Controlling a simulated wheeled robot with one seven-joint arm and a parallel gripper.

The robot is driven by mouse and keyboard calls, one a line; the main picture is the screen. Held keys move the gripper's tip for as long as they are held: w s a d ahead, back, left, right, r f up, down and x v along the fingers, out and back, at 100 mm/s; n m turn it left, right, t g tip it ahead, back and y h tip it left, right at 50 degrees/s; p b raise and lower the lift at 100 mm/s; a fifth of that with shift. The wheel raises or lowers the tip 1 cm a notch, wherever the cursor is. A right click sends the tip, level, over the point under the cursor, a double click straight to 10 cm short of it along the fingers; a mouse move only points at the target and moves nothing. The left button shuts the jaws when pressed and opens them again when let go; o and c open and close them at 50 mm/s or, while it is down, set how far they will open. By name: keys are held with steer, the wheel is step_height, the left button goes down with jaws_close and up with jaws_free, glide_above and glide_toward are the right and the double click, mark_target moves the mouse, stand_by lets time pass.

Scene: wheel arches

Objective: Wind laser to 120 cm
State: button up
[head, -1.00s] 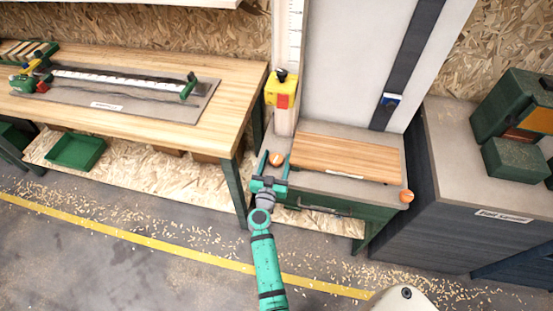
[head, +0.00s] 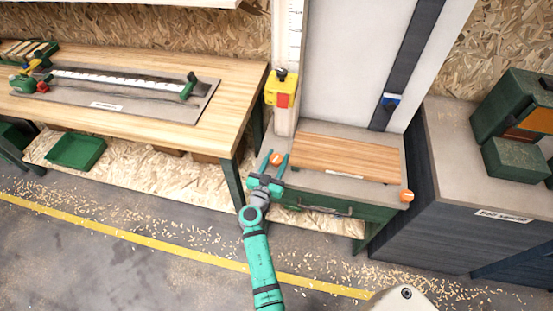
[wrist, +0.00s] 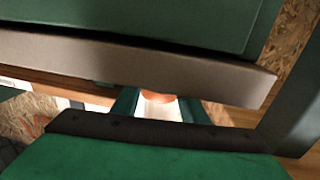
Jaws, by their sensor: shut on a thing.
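A yellow box with a red front (head: 283,90), which looks like the laser, sits low on an upright white scale (head: 294,40). The scale's numbers are too small to read. An orange knob (head: 277,159) is at the left front corner of the grey-topped green bench. My gripper (head: 275,163) is shut on this knob, with one teal finger on each side. In the wrist view the knob (wrist: 158,98) shows between the fingers, partly hidden. A second orange knob (head: 406,196) is at the right front corner, apart from my gripper.
A slatted wooden board (head: 345,157) lies on the bench top. A dark strip with a blue slider (head: 390,99) stands on the white back panel. A wooden workbench (head: 225,80) is at left, a grey cabinet (head: 470,150) at right. The floor in front is open, with shavings.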

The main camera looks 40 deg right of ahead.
steer(key=m+g+h, duration=0.1)
steer(key=m+g, duration=0.2)
steer(key=g, duration=0.1)
steer(key=m+g+h, duration=0.2)
steer(key=m+g, duration=0.1)
steer(key=g, duration=0.2)
steer(key=shift+s+m+g+y, duration=0.1)
steer(key=shift+m+g+y, duration=0.1)
steer(key=shift+m+g, duration=1.2)
steer(key=shift+s+m+g+y, duration=0.15)
steer(key=shift+m+g, duration=0.65)
steer(key=shift+g, duration=1.1)
steer(key=shift+m+g+y, duration=0.35)
steer(key=shift+m+g, duration=0.05)
steer(key=shift+g, duration=0.2)
steer(key=shift+d, duration=0.1)
steer(key=o, duration=1)
steer(key=shift+s, duration=0.1)
steer(key=shift+o, duration=0.2)
steer(key=shift+t, duration=0.3)
steer(key=shift+n+t+h, duration=0.4)
steer(key=shift+n+t, duration=0.2)
